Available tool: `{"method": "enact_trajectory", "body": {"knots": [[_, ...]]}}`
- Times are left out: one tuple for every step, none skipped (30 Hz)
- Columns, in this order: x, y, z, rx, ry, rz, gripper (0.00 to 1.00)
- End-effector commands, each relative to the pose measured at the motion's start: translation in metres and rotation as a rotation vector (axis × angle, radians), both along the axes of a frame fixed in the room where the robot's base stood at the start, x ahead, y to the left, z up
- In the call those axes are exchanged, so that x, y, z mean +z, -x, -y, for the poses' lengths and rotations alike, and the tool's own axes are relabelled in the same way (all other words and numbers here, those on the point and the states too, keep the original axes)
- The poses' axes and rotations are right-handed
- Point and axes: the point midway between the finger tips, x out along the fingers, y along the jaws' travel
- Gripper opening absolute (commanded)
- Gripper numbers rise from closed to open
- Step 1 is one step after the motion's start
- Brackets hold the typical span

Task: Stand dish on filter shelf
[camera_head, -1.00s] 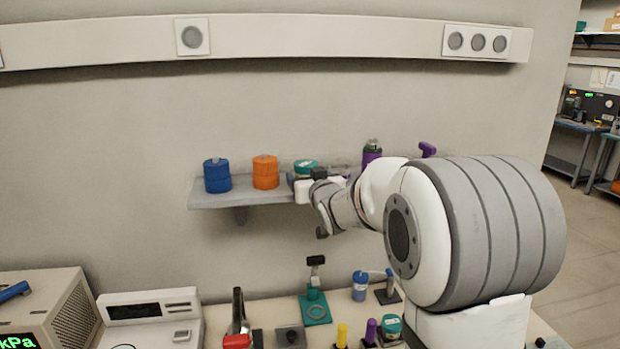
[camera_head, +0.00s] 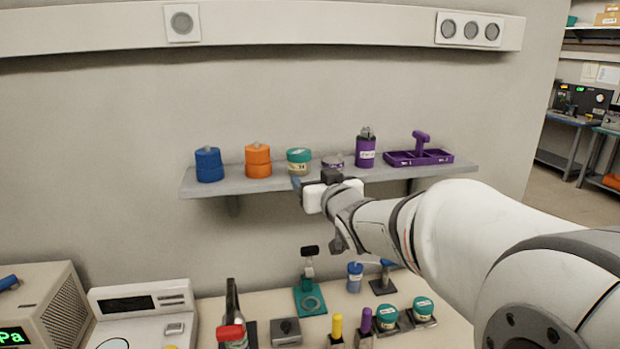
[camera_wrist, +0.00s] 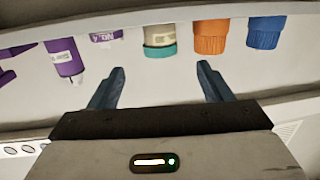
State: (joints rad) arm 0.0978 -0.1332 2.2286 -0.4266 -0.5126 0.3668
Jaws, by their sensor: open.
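A low, clear dish (camera_head: 332,161) with a purple marking stands on the grey filter shelf (camera_head: 240,186), between a teal-lidded jar (camera_head: 299,162) and a purple bottle (camera_head: 365,150). The wrist view is upside down and shows the dish (camera_wrist: 104,38) with a "NO. 4" label near the picture's top. My gripper (camera_wrist: 160,78) is open, with nothing between its fingers. It is in front of the shelf's front edge, apart from the dish and pointing roughly at the teal-lidded jar (camera_wrist: 158,42). My wrist is just below the dish in the head view.
Blue (camera_head: 209,165) and orange (camera_head: 258,161) stacked containers stand at the shelf's left. A purple tray (camera_head: 418,157) with a handle is at its right. The bench below holds a teal stand (camera_head: 310,300), a scale (camera_head: 145,315) and several small jars.

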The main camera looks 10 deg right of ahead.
Motion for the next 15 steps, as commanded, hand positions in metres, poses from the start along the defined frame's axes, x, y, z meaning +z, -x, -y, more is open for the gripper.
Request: {"method": "enact_trajectory", "body": {"knots": [[0.0, 0.003, 0.0, 0.0, 0.001, 0.001, 0.72], [0.001, 0.004, 0.0, 0.0, 0.001, 0.001, 0.72], [0.001, 0.005, 0.0, 0.0, 0.0, 0.001, 0.72], [0.0, 0.005, 0.0, 0.0, 0.0, 0.0, 0.72], [0.0, 0.006, 0.0, -0.001, 0.0, -0.002, 0.72], [-0.001, 0.007, 0.001, -0.005, 0.001, -0.01, 0.72], [-0.004, 0.009, 0.002, -0.012, 0.004, -0.023, 0.72], [-0.006, 0.011, 0.003, -0.021, 0.006, -0.039, 0.72], [-0.012, 0.016, 0.005, -0.039, 0.011, -0.071, 0.72], [-0.017, 0.021, 0.007, -0.055, 0.015, -0.103, 0.72], [-0.024, 0.027, 0.008, -0.073, 0.02, -0.143, 0.72], [-0.035, 0.037, 0.011, -0.099, 0.027, -0.204, 0.72], [-0.045, 0.046, 0.014, -0.118, 0.033, -0.258, 0.72], [-0.055, 0.057, 0.015, -0.136, 0.037, -0.316, 0.72], [-0.069, 0.073, 0.016, -0.151, 0.042, -0.399, 0.72]]}}
